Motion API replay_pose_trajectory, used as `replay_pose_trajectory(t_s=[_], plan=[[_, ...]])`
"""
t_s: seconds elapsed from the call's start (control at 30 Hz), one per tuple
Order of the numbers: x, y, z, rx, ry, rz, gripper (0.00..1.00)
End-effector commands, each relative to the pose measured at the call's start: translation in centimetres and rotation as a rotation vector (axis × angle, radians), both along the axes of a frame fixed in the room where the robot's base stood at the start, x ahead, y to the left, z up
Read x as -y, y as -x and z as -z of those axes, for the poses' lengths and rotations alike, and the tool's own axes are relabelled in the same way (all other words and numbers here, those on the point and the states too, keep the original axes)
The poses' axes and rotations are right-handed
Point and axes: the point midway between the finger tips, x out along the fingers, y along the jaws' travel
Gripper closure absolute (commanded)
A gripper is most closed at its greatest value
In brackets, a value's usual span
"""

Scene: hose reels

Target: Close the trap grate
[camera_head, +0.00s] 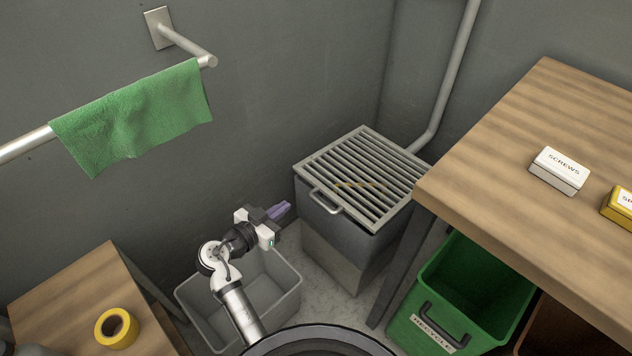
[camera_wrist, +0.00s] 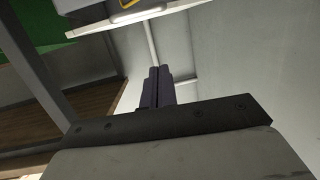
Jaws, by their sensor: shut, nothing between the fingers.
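The trap grate (camera_head: 345,158) is a slatted metal panel with a bar handle (camera_head: 325,203) on its front left edge. In the head view it lies over the top of a grey metal box (camera_head: 335,258) in the corner. I cannot tell whether it sits fully flush. A small yellowish patch shows between its slats. My gripper (camera_head: 281,210) is left of the box, below the handle's level and apart from it, above a grey bin. Its purple-grey fingers are shut and empty; they also show in the wrist view (camera_wrist: 156,88).
The open grey bin (camera_head: 193,308) stands under my arm. A wooden workbench (camera_head: 500,150) with small boxes is on the right, above a green recycle bin (camera_head: 415,340). A pipe (camera_head: 452,75) runs behind the grate. A green towel (camera_head: 135,115) hangs upper left.

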Motion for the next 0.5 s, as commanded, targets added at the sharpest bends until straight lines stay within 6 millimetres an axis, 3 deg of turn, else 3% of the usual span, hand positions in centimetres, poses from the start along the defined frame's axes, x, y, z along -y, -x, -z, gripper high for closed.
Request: replay_pose_trajectory(t_s=[0.1, 0.2, 0.5], plan=[[1.8, 1.9, 0.8, 0.022, 0.038, 0.092, 1.00], [2.5, 2.3, 1.0, 0.039, 0.048, 0.120, 1.00], [5.8, -0.9, 1.5, 0.039, 0.049, 0.125, 1.00]])
